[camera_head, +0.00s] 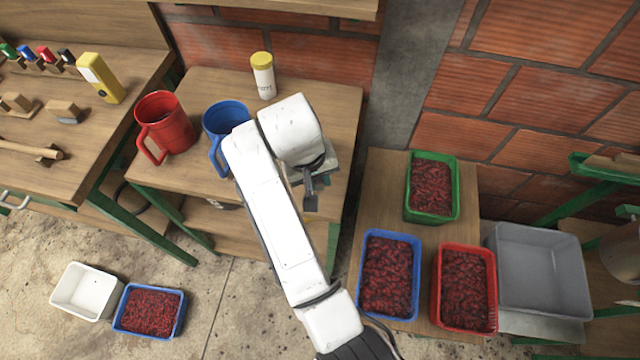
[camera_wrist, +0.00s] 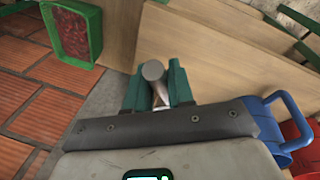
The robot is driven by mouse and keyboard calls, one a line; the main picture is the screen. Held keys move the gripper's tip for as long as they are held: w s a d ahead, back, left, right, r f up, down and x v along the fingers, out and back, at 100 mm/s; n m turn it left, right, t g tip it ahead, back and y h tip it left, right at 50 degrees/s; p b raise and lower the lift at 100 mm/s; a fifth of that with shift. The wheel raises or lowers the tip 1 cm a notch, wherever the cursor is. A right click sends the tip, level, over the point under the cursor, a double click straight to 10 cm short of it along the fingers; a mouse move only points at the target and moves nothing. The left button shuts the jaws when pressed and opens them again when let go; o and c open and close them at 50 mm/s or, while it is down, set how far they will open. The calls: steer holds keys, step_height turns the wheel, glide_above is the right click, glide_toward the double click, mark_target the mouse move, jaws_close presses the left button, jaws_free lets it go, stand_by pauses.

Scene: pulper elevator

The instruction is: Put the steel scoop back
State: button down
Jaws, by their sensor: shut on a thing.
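In the wrist view, my gripper (camera_wrist: 154,88) is shut on the steel scoop (camera_wrist: 152,70). Its round grey handle end shows between the two green fingers, and the rest of the scoop is mostly hidden. In the head view, my gripper (camera_head: 310,190) is at the right part of the wooden table, right of the blue mug. My white arm covers much of this spot, and I cannot make out the scoop clearly there.
A red mug (camera_head: 166,128), a blue mug (camera_head: 222,122) and a yellow-lidded jar (camera_head: 263,76) stand on the table. To the right, green (camera_head: 457,190), blue (camera_head: 362,250) and red (camera_head: 436,290) crates hold red cherries, beside an empty grey crate (camera_head: 540,270).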

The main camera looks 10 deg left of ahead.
steer(key=shift+w+d+f, duration=0.1)
steer(key=shift+w+f, duration=0.4)
steer(key=shift+a+p+x, duration=0.15)
steer(key=shift+p+x, duration=0.1)
steer(key=shift+x, duration=0.65)
steer(key=shift+a+p+x, duration=0.1)
steer(key=shift+p+x, duration=0.1)
steer(key=shift+x, duration=0.75)
steer(key=shift+f, duration=0.15)
steer(key=c, duration=1)
jaws_free()
steer(key=shift+s, duration=0.1)
steer(key=v, duration=1.2)
steer(key=shift+d, duration=0.1)
